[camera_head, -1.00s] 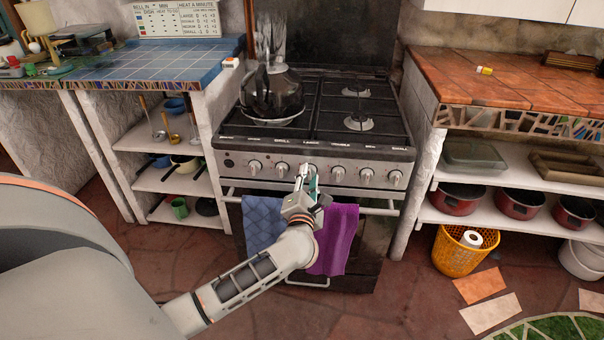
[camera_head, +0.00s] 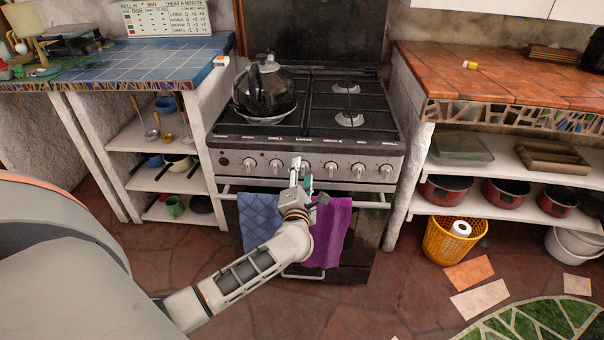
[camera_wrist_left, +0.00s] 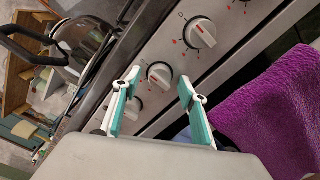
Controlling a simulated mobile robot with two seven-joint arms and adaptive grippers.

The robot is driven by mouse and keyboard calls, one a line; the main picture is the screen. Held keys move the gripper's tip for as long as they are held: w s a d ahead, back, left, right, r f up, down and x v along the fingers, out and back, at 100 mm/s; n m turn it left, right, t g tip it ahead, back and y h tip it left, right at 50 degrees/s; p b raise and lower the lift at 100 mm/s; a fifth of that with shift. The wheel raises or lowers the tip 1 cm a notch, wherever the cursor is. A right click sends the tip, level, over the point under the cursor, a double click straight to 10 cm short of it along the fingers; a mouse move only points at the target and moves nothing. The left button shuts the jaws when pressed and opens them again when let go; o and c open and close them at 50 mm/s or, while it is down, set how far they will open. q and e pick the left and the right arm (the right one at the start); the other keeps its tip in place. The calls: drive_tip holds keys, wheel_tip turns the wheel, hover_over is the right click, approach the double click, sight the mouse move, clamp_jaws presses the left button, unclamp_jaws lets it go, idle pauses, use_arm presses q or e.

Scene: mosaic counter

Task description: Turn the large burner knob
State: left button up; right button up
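The large burner knob (camera_head: 304,167) is the third knob from the left on the stove's front panel, below the LARGE label. It is a round white knob, partly behind my gripper in the head view. In the left wrist view the knob (camera_wrist_left: 159,75) shows between and beyond the two fingers, with a short reddish mark. My left gripper (camera_head: 302,174) is in front of the panel. In the left wrist view its white and teal fingers (camera_wrist_left: 158,88) are apart and hold nothing; I cannot tell whether they touch the knob. My right gripper is not in view.
Other knobs (camera_head: 331,169) sit close on both sides. A dark kettle (camera_head: 265,88) stands on the stove's left side. A blue towel (camera_head: 259,218) and a purple towel (camera_head: 331,233) hang from the oven rail (camera_head: 375,204). Counters with shelves flank the stove.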

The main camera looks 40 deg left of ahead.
use_arm(q)
drive_tip(key=shift+s+d, duration=0.1)
drive_tip(key=v, duration=1.1)
drive_tip(key=shift+s, duration=0.4)
drive_tip(key=shift+d, duration=0.1)
